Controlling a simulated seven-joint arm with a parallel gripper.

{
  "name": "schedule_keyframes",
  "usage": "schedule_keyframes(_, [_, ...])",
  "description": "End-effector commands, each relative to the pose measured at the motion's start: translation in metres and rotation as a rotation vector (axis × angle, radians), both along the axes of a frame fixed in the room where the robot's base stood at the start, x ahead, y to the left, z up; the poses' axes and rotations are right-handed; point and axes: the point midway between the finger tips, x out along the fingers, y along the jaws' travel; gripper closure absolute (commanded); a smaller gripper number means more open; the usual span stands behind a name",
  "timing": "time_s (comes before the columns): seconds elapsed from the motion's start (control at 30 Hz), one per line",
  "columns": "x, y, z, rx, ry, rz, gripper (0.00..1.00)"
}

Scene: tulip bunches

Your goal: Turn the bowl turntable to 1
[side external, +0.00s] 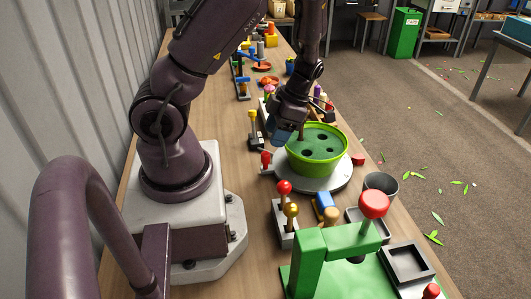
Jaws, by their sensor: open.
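The bowl turntable is a pale grey disc (322,185) on the wooden bench, right of my arm's base. A lime-green bowl (312,165) stands upright on it, with a dark green top that has several dark holes. My gripper (287,137) is open, pointing down at the bowl's far left rim. Its fingertips are partly hidden, and I cannot tell whether they touch the bowl. A small red knob (266,158) stands at the disc's left edge, and a red piece (358,159) shows at its right edge. I cannot read any number on the turntable.
A yellow-topped lever (253,128) stands left of my gripper. Several coloured items crowd the bench behind.

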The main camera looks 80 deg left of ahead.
Motion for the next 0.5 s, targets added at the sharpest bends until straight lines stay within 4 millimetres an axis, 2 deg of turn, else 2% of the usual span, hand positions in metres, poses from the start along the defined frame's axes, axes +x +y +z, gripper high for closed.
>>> schedule_keyframes(0.03, [-0.006, 0.000, -0.011, -0.002, 0.006, 0.004, 0.50])
schedule_keyframes(0.2, [-0.018, 0.000, -0.040, -0.002, 0.004, 0.002, 0.50])
schedule_keyframes(0.33, [-0.023, 0.000, -0.055, -0.002, 0.003, 0.001, 0.50])
schedule_keyframes(0.5, [-0.026, 0.000, -0.064, -0.002, 0.000, -0.001, 0.50])
